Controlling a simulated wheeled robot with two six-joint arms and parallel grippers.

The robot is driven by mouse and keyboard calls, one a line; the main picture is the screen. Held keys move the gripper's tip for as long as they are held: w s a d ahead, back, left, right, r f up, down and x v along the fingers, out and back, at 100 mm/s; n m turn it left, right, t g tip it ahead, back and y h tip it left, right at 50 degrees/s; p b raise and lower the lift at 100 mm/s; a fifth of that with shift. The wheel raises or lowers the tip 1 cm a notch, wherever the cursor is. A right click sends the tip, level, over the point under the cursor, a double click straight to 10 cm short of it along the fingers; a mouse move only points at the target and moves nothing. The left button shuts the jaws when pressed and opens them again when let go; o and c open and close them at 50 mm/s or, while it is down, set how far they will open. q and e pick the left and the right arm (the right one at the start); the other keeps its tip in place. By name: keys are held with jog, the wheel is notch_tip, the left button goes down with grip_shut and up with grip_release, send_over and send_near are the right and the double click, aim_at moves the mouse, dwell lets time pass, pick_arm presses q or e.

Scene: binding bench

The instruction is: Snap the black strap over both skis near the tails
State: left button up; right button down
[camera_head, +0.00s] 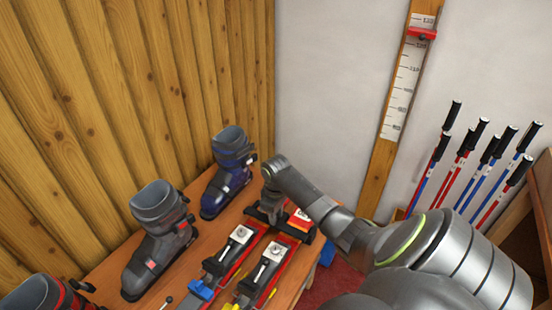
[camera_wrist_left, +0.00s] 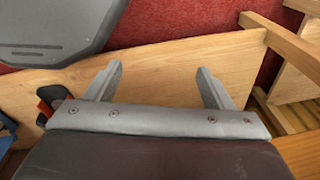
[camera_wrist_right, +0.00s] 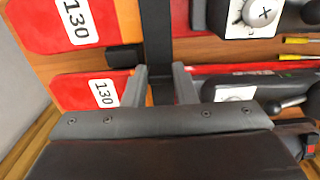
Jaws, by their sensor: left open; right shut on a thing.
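Two red skis with white 130 labels lie side by side on the bench. In the right wrist view one ski (camera_wrist_right: 32,28) is at the top and the other ski (camera_wrist_right: 70,88) is nearer the gripper. The black strap (camera_wrist_right: 157,38) runs across the upper ski and down to my right gripper (camera_wrist_right: 160,78). That gripper is shut on the strap over the lower ski; the strap's end between the fingers is partly hidden. In the head view my right gripper (camera_head: 268,208) is at the labelled end of the skis. My left gripper (camera_wrist_left: 158,84) is open and empty, seen only in its wrist view.
Ski boots (camera_head: 160,240) stand along the wood wall, left of the skis. Ski poles (camera_head: 470,165) and a measuring board (camera_head: 398,100) are at the right. A small black block (camera_wrist_right: 125,55) sits between the skis. Below the left gripper are a wooden surface (camera_wrist_left: 165,65) and red carpet (camera_wrist_left: 180,18).

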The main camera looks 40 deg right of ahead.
jog(key=shift+f+b, duration=0.65)
jog(key=shift+f, duration=0.7)
jog(key=c, duration=0.6)
grip_release()
jog(key=shift+r, duration=0.1)
jog(key=shift+r+p, duration=5)
jog(key=shift+p, duration=0.85)
jog(key=shift+f, duration=0.15)
